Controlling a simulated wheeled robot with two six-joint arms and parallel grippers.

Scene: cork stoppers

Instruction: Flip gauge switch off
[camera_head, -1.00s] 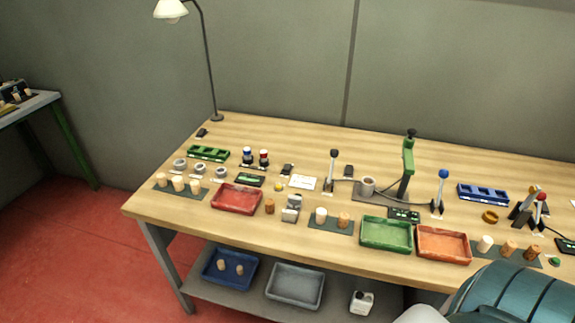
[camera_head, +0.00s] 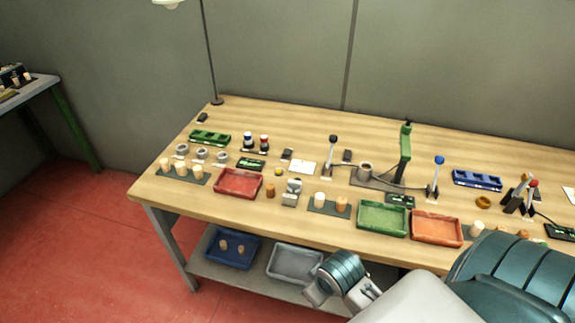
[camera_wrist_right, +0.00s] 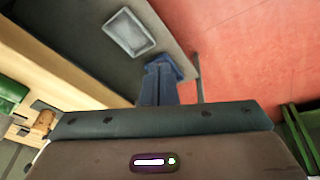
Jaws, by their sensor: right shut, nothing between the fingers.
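Several small devices that could carry a switch stand on the wooden bench; I cannot tell which is the gauge switch. In the head view there is a black-knobbed lever (camera_head: 332,148), a blue-knobbed lever (camera_head: 437,178) and a red-knobbed lever (camera_head: 531,195). A green upright stand (camera_head: 405,148) is between the first two. Small dark boxes lie near them, their markings too small to read. My right gripper (camera_wrist_right: 158,68) is shut and empty in the wrist view, with the lower shelf behind it, clear of these devices. My left gripper is not in view.
A red tray (camera_head: 238,196), a green tray (camera_head: 381,231) and an orange tray (camera_head: 436,241) line the bench front, with corks between. The lower shelf holds a blue tray (camera_head: 254,256) and a grey tray (camera_head: 276,263). The bench's back left is fairly clear.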

